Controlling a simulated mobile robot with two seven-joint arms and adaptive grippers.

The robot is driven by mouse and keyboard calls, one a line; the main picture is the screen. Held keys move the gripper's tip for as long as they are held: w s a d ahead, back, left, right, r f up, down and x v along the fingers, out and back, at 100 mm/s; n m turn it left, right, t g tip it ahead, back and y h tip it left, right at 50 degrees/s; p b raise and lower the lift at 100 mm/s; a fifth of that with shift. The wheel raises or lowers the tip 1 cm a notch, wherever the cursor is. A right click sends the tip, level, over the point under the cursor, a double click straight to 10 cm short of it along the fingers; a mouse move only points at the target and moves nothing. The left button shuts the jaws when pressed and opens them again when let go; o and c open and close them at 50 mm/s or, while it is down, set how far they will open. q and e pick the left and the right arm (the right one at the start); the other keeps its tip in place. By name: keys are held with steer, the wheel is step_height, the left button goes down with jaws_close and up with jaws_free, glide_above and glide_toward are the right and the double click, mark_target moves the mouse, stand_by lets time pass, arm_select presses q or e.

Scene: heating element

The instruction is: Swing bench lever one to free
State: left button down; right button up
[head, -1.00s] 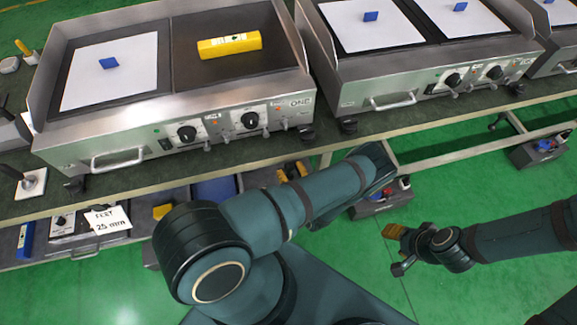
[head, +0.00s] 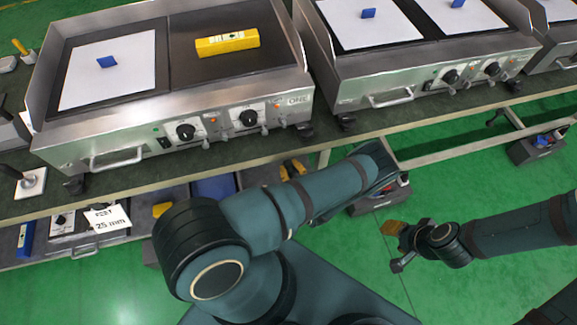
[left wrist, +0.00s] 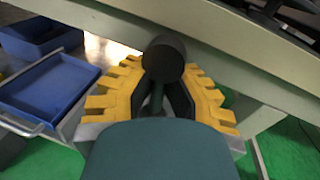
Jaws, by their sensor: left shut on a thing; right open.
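The bench lever shows in the left wrist view as a dark round knob on a short stem (left wrist: 165,62), close below the bench edge. The yellow-padded fingers of my left gripper (left wrist: 160,90) are closed around it, one on each side. In the head view, my left gripper (head: 292,169) shows as small yellow and dark tips at the bench's front edge. My forearm hides the rest of it, and the lever cannot be made out there. My right gripper (head: 393,247) is open and empty over the green floor.
A steel griddle (head: 85,140) marked ONE stands on the bench, with a yellow block (head: 228,43) on its right plate. More griddles stand to the right. A blue tray (left wrist: 52,92) lies left of my left gripper. A pale bench leg (left wrist: 257,118) stands to its right.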

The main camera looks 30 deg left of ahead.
arm_select(q)
steer(key=shift+w+d+r+n+h+p, duration=0.15)
steer(key=shift+n+p, duration=0.2)
steer(key=shift+n, duration=0.45)
steer(key=shift+w+d+n+h+p, duration=0.1)
steer(key=shift+n+h+p, duration=0.15)
steer(key=shift+n, duration=0.55)
steer(key=shift+w+d+r+n+h+p, duration=0.15)
steer(key=shift+n+p, duration=0.25)
steer(key=shift+n, duration=0.4)
steer(key=shift+f, duration=0.1)
steer(key=c, duration=1)
jaws_free()
steer(key=v, duration=0.7)
steer(key=shift+s+d, duration=0.15)
steer(key=shift+o, duration=0.3)
